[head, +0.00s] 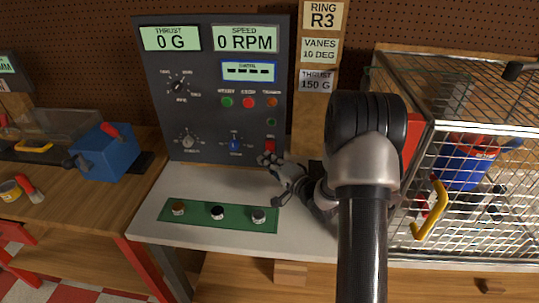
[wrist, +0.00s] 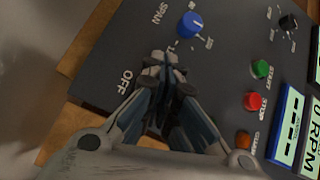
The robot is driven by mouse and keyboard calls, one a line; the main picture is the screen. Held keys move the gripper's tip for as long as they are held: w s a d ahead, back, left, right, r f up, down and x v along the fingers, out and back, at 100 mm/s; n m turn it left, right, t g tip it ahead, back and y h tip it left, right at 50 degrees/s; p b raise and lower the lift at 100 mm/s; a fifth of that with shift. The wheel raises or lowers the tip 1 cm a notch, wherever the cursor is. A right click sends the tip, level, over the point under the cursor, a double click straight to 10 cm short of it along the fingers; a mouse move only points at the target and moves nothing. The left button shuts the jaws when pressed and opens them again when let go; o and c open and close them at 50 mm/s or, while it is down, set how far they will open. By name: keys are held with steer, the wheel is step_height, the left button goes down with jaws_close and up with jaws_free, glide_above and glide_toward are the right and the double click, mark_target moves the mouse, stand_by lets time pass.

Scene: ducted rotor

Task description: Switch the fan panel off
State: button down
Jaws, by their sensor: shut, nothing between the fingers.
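The dark fan panel (head: 215,125) stands upright at the back of the white bench. Its displays read thrust 0 G (head: 170,38) and speed 0 RPM (head: 245,38); the control display (head: 248,71) shows dashes. A red switch (head: 270,146) sits at the panel's lower right, under a small dark green lamp (head: 271,122). My gripper (head: 268,160) is shut and empty, its tips just below or at the switch; contact is unclear. In the wrist view my gripper (wrist: 165,62) points at the panel beside the "OFF" label (wrist: 127,80) and hides the switch.
Green (head: 227,102), red (head: 249,102) and orange (head: 271,102) buttons and a blue knob (head: 235,145) are near. A wire cage (head: 470,190) stands right, a blue vise (head: 105,152) left.

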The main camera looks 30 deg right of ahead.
steer(key=shift+w+d+f, duration=0.2)
steer(key=shift+w+d, duration=0.05)
steer(key=shift+w, duration=0.1)
stand_by(0.4)
stand_by(0.3)
steer(key=shift+s+a+r, duration=0.4)
steer(key=shift+s+a, duration=0.1)
steer(key=shift+s, duration=0.2)
steer(key=s, duration=0.1)
steer(key=s+a+r+p, duration=0.2)
steer(key=shift+s+a, duration=0.25)
steer(key=shift+s, duration=0.15)
steer(key=shift+w+r, duration=0.1)
steer(key=shift+r, duration=0.05)
stand_by(0.3)
